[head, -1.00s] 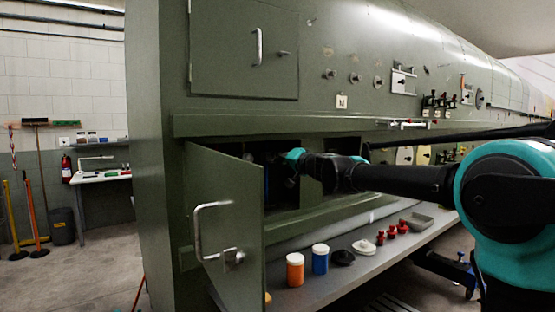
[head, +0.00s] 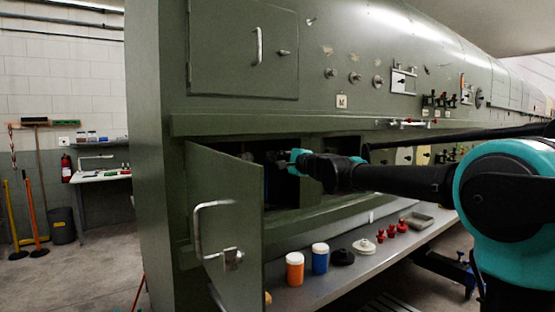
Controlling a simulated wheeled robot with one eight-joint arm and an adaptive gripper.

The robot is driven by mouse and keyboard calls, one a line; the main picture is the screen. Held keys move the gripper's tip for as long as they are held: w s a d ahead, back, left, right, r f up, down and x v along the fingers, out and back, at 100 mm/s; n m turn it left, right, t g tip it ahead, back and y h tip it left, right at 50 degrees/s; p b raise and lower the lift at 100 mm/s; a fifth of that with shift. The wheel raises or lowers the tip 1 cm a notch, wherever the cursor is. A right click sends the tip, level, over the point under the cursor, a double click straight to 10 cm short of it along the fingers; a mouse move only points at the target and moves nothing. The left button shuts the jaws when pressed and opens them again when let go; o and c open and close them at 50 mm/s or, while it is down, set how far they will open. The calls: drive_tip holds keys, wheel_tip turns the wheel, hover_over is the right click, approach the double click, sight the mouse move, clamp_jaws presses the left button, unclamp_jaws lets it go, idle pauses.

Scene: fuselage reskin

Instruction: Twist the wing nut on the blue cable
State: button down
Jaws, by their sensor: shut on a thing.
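The open compartment (head: 310,205) in the green fuselage side is dark inside. My gripper (head: 272,163) is in it, behind the open door, and shows only as a small dark shape. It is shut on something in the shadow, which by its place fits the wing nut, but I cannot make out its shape. The blue cable cannot be clearly told apart in the dark compartment.
The green door (head: 225,215) stands open at the left of the compartment. Below, a grey shelf (head: 330,285) holds an orange jar (head: 295,269), a blue jar (head: 320,259), a black lid (head: 343,257), a white lid (head: 364,246) and several red pieces.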

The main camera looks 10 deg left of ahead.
drive_tip(key=m, duration=0.8)
drive_tip(key=shift+f, duration=0.15)
drive_tip(key=m, duration=0.3)
drive_tip(key=shift+s+m, duration=0.1)
drive_tip(key=shift+m, duration=0.3)
drive_tip(key=shift+a+m, duration=0.1)
drive_tip(key=shift+m, duration=1.6)
drive_tip(key=c, duration=1.6)
unclamp_jaws()
